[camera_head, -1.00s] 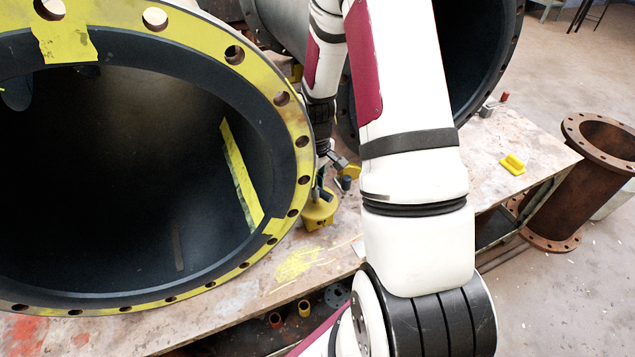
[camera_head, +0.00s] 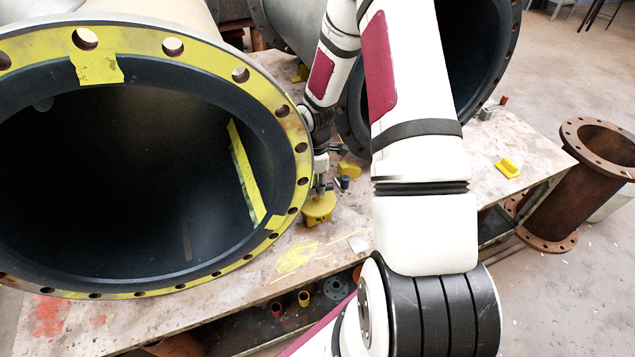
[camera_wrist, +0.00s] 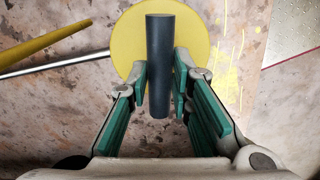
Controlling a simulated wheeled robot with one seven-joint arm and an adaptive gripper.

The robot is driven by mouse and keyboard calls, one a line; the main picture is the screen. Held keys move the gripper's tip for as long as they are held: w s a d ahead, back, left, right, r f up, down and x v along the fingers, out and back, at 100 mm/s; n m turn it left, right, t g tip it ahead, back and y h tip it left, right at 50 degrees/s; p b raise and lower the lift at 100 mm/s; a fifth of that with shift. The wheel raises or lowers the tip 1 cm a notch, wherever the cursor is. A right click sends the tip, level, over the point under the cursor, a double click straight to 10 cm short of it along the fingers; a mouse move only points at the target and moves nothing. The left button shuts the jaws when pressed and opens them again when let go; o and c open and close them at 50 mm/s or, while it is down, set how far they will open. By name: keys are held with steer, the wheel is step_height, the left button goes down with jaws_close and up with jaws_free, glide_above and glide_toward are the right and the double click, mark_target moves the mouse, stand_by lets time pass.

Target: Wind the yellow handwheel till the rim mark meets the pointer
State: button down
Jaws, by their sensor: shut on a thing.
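The yellow handwheel (camera_head: 318,209) is on the workbench beside the big pipe's flange, small and partly hidden in the head view. In the wrist view it is a yellow disc (camera_wrist: 197,48) with a dark cylindrical handle (camera_wrist: 160,45) standing in front of it. My gripper (camera_wrist: 160,84) has its green-padded fingers on both sides of the handle, shut on it. In the head view my gripper (camera_head: 320,188) points down onto the wheel. I cannot make out the rim mark or the pointer in either view.
A large black-lined pipe with a yellow flange (camera_head: 285,110) stands close left of the wheel. The workbench (camera_head: 400,238) also holds a small yellow piece (camera_head: 508,167) at right. A rusty flanged pipe (camera_head: 598,180) stands beyond. A yellow rod (camera_wrist: 45,45) and grey rod (camera_wrist: 60,66) lie near the wheel.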

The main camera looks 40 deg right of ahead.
steer(key=shift+n+p, duration=0.4)
steer(key=shift+n, duration=0.7)
steer(key=c, duration=1.4)
jaws_free()
steer(key=shift+c, duration=0.2)
steer(key=shift+r, duration=0.1)
step_height(320, 180, up, 12)
